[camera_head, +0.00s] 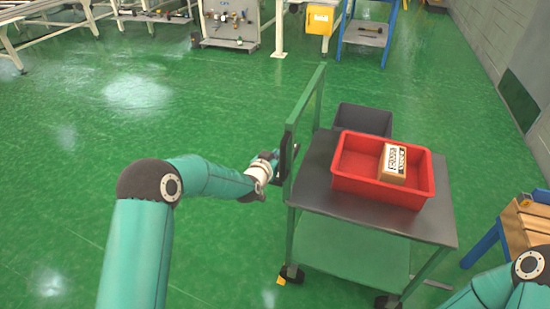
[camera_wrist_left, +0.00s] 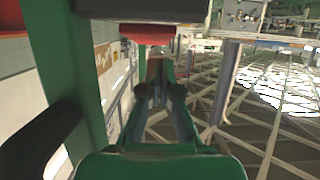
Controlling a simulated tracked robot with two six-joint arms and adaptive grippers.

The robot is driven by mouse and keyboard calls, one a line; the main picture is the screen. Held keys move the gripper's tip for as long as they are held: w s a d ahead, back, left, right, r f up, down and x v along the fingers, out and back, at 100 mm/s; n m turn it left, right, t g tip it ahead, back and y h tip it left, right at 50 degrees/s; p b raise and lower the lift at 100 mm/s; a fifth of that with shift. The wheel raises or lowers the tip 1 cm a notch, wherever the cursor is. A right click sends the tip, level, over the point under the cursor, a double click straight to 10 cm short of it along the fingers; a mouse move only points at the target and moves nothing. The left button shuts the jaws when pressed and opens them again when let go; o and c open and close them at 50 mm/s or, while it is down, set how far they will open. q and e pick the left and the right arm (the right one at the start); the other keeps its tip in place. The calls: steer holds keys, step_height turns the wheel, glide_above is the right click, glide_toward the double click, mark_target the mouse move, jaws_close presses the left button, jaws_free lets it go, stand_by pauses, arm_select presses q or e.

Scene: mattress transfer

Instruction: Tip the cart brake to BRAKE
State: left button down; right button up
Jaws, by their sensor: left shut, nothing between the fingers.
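The cart (camera_head: 350,258) has a green frame, a grey top and a tall green handle frame (camera_head: 306,108) on its left side. My left gripper (camera_head: 281,162) is at the handle frame's near post, shut with nothing in it. In the left wrist view its fingers (camera_wrist_left: 157,82) point forward beside a green post (camera_wrist_left: 88,70). A dark block with a red part (camera_wrist_left: 147,33) shows just above the fingers; I cannot tell whether this is the brake or whether they touch. The brake's setting is not readable. My right gripper is out of view.
A red bin (camera_head: 354,186) with a cardboard box (camera_head: 392,163) stands on the cart top. A dark grey bin (camera_head: 363,119) is behind it. A wooden-topped stand (camera_head: 524,228) is at the right. Green floor (camera_head: 150,130) left of the cart is clear.

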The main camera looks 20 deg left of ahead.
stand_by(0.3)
arm_select(q)
steer(key=r, duration=0.1)
steer(key=r+p, duration=0.1)
steer(key=r, duration=0.2)
steer(key=shift+s+d, duration=0.1)
steer(key=shift+s, duration=0.15)
steer(key=s+a+b, duration=0.1)
steer(key=s, duration=0.9)
steer(key=shift+r, duration=0.25)
steer(key=shift+a, duration=0.15)
